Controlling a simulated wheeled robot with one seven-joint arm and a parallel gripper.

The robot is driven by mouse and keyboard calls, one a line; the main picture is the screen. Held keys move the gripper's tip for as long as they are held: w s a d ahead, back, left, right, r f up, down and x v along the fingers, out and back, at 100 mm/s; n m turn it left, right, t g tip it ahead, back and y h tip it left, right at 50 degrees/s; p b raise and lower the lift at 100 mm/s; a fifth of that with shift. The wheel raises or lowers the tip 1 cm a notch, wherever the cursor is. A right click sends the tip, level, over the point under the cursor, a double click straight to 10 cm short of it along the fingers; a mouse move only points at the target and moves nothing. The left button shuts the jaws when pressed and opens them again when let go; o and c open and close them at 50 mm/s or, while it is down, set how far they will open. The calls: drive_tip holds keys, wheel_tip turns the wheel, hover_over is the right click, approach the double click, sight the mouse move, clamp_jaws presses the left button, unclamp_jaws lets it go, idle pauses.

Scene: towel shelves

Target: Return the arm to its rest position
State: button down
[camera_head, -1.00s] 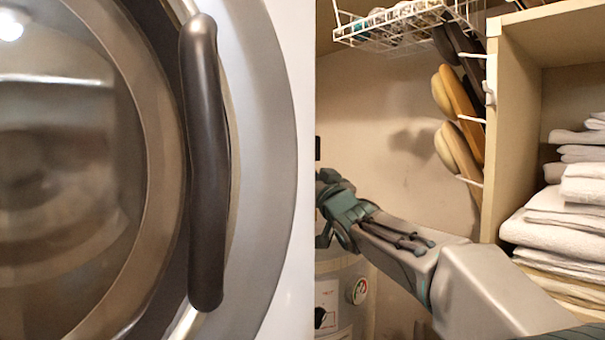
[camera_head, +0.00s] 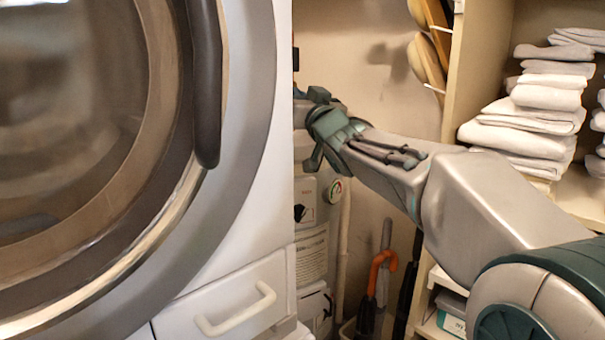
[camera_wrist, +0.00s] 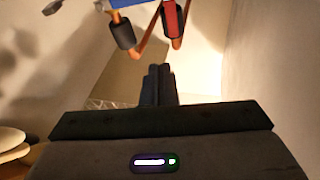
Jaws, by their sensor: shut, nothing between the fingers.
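My arm reaches in from the lower right of the head view and extends left toward the gap beside the washing machine. My gripper is at the arm's far end in the head view, partly hidden behind the wrist and the machine's edge. In the wrist view my gripper (camera_wrist: 158,84) shows with its dark fingers together and nothing between them. Beyond the fingers are pale walls and a blue object (camera_wrist: 128,4) with copper-coloured pipes.
A washing machine (camera_head: 240,190) with a dark door handle (camera_head: 205,90) fills the left. Shelves with stacked white towels (camera_head: 540,100) stand at the right, close to my arm. A drawer (camera_head: 235,310) and an orange-handled umbrella (camera_head: 378,270) are below.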

drive_tip(key=s+d+f+m+g+h+p, duration=0.15)
drive_tip(key=s+d+f+g+h, duration=0.35)
drive_tip(key=f, duration=0.6)
drive_tip(key=s+d+f+m+g+h+p, duration=0.1)
drive_tip(key=s+d+f+m+g+h, duration=0.2)
drive_tip(key=s+d+f+h, duration=0.45)
drive_tip(key=s+d+f+g+y+p, duration=0.1)
drive_tip(key=s+f+g, duration=0.7)
drive_tip(key=s+f, duration=1)
drive_tip(key=shift+s+d+y+p, duration=0.3)
drive_tip(key=shift+s+d+y, duration=0.55)
drive_tip(key=shift+s+d, duration=0.35)
drive_tip(key=shift+r, duration=0.1)
